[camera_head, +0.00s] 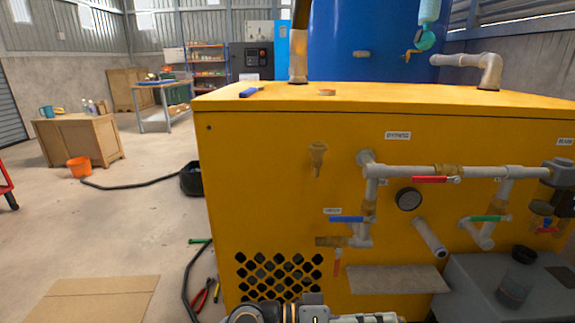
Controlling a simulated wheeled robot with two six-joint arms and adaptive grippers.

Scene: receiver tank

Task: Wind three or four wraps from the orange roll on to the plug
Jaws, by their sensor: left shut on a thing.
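A small flat orange-tan ring (326,92), which looks like the roll, lies on top of the yellow cabinet. I cannot single out the plug; a brass fitting (317,155) sticks out of the cabinet front at upper left, and another brass end (328,241) sits at the left of the lower pipework. My left gripper (318,314) is at the bottom edge, low in front of the cabinet and mostly cut off. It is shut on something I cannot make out. My right gripper is out of view.
The yellow cabinet (270,205) carries grey pipes, coloured valve levers and a gauge (408,199). A small ledge (395,279) juts out low; a grey box (480,285) stands at right. Cardboard (95,300) lies at left.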

